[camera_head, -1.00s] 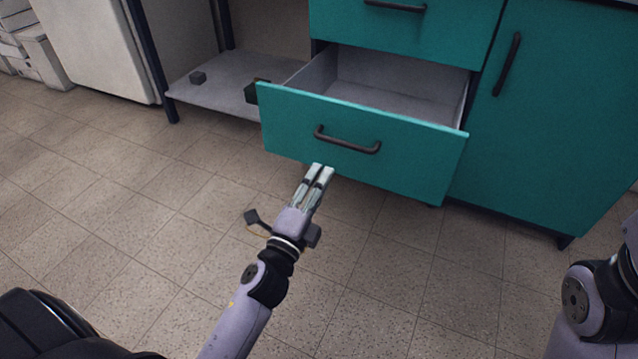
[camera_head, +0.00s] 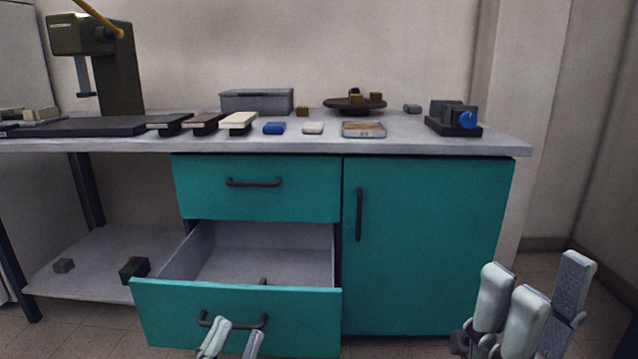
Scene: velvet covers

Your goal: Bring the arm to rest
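My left gripper (camera_head: 238,330) is at the bottom edge, in front of the open lower drawer (camera_head: 160,300). Its two fingertips are apart, with nothing seen between them. It overlaps the drawer front just below the dark handle (camera_head: 232,321); I cannot tell whether it touches. My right gripper (camera_head: 535,285) is upright at the bottom right, in front of and right of the cabinet. Its fingers are spread and hold nothing visible. The rest of both arms is out of view.
The teal cabinet door (camera_head: 425,240) and upper drawer (camera_head: 258,200) are shut. The worktop (camera_head: 400,145) carries several small blocks, a grey box (camera_head: 257,101), a round dark stand (camera_head: 355,106) and a device with a blue knob (camera_head: 455,118). Two dark blocks lie on the lower shelf (camera_head: 95,255).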

